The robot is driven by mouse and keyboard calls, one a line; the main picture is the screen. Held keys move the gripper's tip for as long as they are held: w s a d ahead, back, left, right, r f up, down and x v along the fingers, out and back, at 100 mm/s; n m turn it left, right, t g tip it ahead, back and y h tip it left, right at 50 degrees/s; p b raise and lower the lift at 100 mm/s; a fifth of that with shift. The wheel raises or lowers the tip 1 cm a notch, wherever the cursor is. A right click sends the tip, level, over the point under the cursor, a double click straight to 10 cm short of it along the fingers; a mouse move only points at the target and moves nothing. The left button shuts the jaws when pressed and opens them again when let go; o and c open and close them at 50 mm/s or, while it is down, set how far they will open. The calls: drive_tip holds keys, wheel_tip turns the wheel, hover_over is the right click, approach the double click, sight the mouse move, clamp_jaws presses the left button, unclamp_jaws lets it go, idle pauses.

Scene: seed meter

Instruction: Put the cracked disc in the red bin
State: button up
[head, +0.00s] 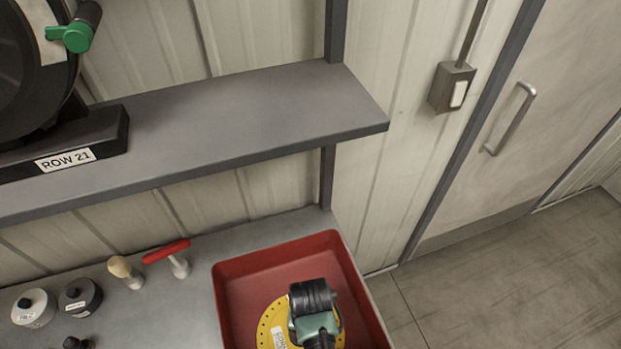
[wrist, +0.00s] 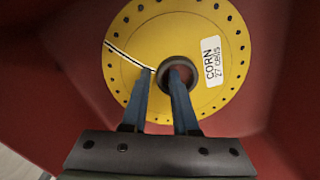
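The cracked disc is a yellow seed plate with a ring of small holes, a raised dark hub and a white CORN label. A dark-and-white crack line runs across its left part in the wrist view (wrist: 215,95). In the head view the disc (head: 268,322) shows inside the red bin (head: 228,290), partly hidden by my wrist. My gripper (wrist: 171,72) has its blue fingers close together at the hub, one tip at the ring's left side and one in the hole, pinching the hub wall. Whether the disc touches the bin floor is unclear.
A red-handled tool (head: 167,252), a wooden-knobbed tool (head: 125,270) and dark and white weights stand on the bench left of the bin. A grey shelf (head: 240,115) overhangs behind, carrying the seed meter marked ROW 21 (head: 65,150). Floor is clear at right.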

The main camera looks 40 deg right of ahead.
drive_tip(key=shift+r, duration=0.15)
wheel_tip(320, 180, up, 12)
drive_tip(key=shift+r+b, duration=0.1)
drive_tip(key=shift+b, duration=0.2)
idle(0.4)
idle(0.5)
